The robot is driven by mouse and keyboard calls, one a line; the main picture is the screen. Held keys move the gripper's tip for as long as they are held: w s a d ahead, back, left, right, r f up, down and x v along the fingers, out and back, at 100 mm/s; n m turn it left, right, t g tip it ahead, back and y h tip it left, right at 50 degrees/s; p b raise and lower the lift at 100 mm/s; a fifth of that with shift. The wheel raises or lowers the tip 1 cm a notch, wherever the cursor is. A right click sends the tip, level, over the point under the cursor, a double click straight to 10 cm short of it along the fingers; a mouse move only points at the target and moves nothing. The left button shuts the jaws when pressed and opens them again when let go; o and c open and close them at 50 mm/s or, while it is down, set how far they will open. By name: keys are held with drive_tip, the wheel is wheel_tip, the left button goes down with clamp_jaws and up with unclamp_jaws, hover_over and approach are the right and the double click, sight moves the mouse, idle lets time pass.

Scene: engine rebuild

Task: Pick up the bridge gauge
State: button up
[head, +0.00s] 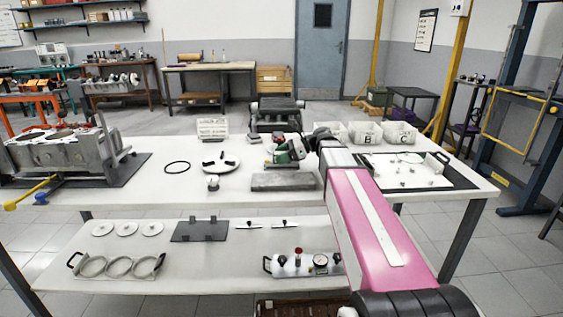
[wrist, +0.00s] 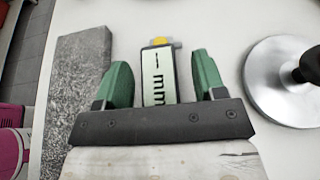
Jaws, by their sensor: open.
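A small block-shaped gauge (wrist: 160,78) with a pale green face, dark edges, black "mm" lettering and a yellow tip shows in the wrist view; I take it to be the bridge gauge. My gripper (wrist: 164,72) is open, with one green finger on each side of it. A gap shows between the block and each finger. How far the block lies below the fingertips cannot be told. In the head view my gripper (head: 287,151) is low over the middle of the workbench, and the gauge cannot be made out clearly there.
A grey stone slab (wrist: 82,85) lies left of the fingers in the wrist view, and a silver disc (wrist: 275,82) with a dark knob lies right. On the workbench (head: 140,185) are an engine block (head: 65,155) at left, white bins (head: 365,132) and a dark-edged mat (head: 455,178) at right.

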clamp_jaws()
drive_tip(key=shift+r, duration=0.15)
